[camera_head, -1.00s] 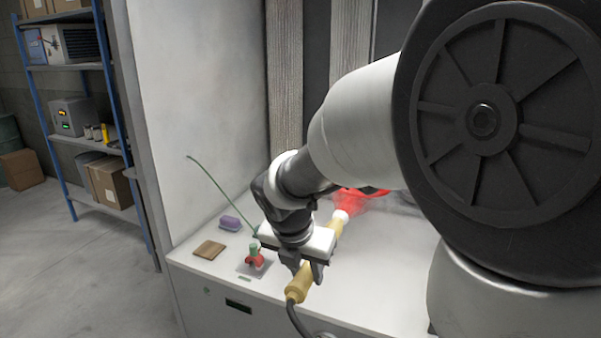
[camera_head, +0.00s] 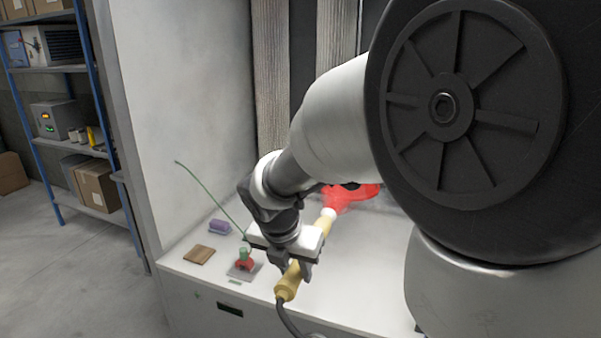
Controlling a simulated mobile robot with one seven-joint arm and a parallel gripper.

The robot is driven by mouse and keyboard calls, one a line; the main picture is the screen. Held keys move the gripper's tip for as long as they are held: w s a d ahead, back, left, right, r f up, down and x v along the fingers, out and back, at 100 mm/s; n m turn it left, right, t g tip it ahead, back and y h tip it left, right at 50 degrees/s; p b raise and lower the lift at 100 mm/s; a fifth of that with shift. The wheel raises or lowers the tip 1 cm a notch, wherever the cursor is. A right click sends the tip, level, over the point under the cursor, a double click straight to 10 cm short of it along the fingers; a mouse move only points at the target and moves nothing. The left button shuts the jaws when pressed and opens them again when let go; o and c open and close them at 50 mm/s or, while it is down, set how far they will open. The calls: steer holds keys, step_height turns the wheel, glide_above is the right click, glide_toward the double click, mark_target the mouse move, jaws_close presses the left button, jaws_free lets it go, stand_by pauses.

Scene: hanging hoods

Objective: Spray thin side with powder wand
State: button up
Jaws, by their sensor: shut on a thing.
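The powder wand (camera_head: 289,284) is a yellow-tan tube with a white tip and a dark cable at its near end. My gripper (camera_head: 295,268) is shut around its middle and holds it over the white booth floor (camera_head: 370,290), tip pointing to the back right. Red powder or a red hanging part (camera_head: 350,197) shows just beyond the tip; I cannot tell which. My arm hides much of that area, so the thin side cannot be made out.
On the booth floor at the left are a purple block (camera_head: 219,226), a brown wooden piece (camera_head: 199,255) and a red-and-green fixture (camera_head: 244,262). A thin green rod (camera_head: 210,197) rises there. A blue-framed shelf (camera_head: 105,120) stands outside, left.

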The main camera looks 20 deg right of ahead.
step_height(320, 180, up, 2)
steer(key=shift+r, duration=0.15)
steer(key=shift+s, duration=0.1)
steer(key=s+a, duration=0.6)
steer(key=s, duration=0.2)
